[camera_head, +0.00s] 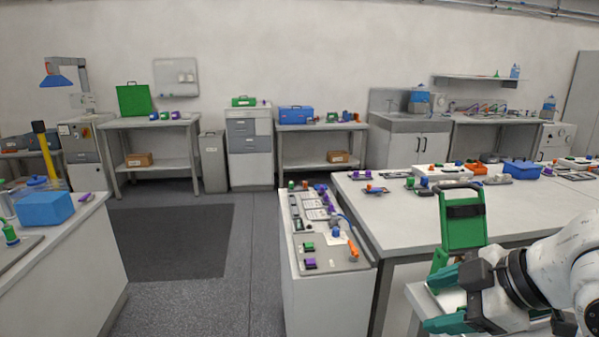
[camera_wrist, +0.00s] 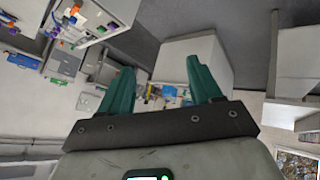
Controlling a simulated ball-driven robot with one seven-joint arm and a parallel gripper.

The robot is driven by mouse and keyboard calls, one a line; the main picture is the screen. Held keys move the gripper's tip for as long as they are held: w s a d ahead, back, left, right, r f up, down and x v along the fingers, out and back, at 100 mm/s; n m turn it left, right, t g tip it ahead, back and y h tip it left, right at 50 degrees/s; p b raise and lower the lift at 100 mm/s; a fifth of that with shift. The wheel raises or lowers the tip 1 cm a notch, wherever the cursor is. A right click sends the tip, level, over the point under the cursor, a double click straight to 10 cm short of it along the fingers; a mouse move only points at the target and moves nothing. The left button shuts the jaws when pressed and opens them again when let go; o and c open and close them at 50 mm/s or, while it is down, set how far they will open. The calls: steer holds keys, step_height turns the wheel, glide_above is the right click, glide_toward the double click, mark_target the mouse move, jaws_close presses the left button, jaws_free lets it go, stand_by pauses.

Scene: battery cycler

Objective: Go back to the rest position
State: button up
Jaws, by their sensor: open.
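My gripper (camera_head: 447,298) is at the lower right of the head view, on the end of my white arm. Its green fingers point left, are spread apart and hold nothing. In the wrist view my gripper (camera_wrist: 163,82) shows both green fingers with an empty gap between them. A green frame with a black band (camera_head: 463,215) stands upright just behind my gripper in the head view. I cannot tell whether the gripper touches it.
A narrow cabinet (camera_head: 325,295) with several small devices on top stands at the centre. A long white table (camera_head: 400,205) stands right of it. A counter with a blue box (camera_head: 45,208) is at the left. Open floor (camera_head: 240,265) lies between, with a dark mat (camera_head: 165,240).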

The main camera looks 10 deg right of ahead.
steer(key=s+a+f+m, duration=0.2)
steer(key=s+f+m, duration=0.1)
steer(key=f, duration=0.4)
steer(key=s+a+f+m+g, duration=0.1)
steer(key=s+f+m, duration=0.1)
steer(key=f+m, duration=0.35)
steer(key=s+a+f+m, duration=0.2)
steer(key=s+f, duration=0.1)
steer(key=f, duration=0.6)
steer(key=s+d+f+m+g+h, duration=0.1)
steer(key=s+d+f+g+h, duration=0.1)
steer(key=s+f, duration=0.4)
steer(key=s+d+f+m+g+h, duration=0.2)
steer(key=s+d+f, duration=0.2)
steer(key=s, duration=0.8)
step_height(320, 180, down, 2)
steer(key=shift+d+f+g+h, duration=0.1)
steer(key=shift+d+g+h, duration=0.2)
steer(key=shift+d+h, duration=0.1)
steer(key=shift+m, duration=0.25)
